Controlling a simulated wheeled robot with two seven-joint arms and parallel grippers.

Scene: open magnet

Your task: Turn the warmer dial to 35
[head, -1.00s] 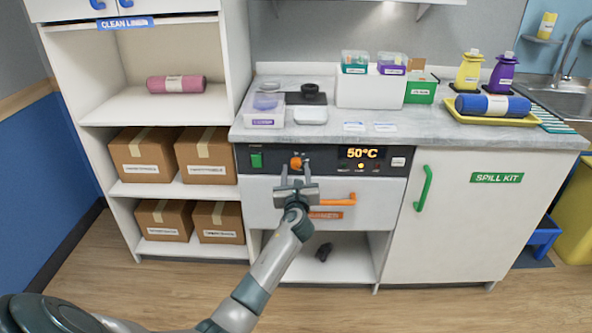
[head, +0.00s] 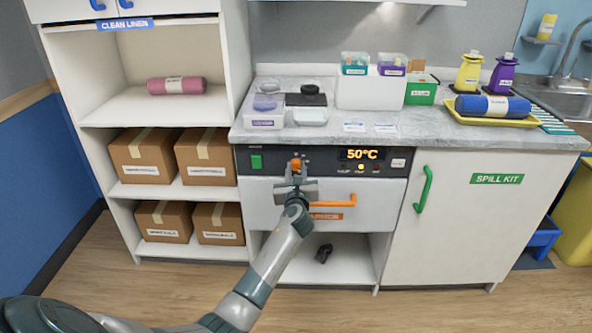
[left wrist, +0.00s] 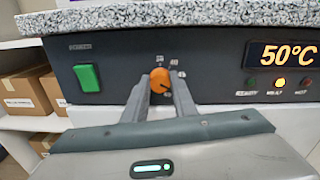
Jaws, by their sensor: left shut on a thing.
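The warmer's dial is a small orange knob (left wrist: 160,79) on the black control panel (head: 222,160), with scale marks around it in the left wrist view. My left gripper (left wrist: 160,90) is shut on the dial, one finger on each side of it. In the head view the left gripper (head: 296,168) covers part of the orange knob (head: 295,163). The display (head: 362,154) reads 50°C, and so does the display in the left wrist view (left wrist: 287,54). My right gripper is not in view.
A green power switch (left wrist: 88,77) is left of the dial. Indicator lamps (left wrist: 279,83) sit under the display, the middle one lit. Below the panel is a drawer with an orange handle (head: 334,203). The counter edge (left wrist: 160,17) overhangs the panel.

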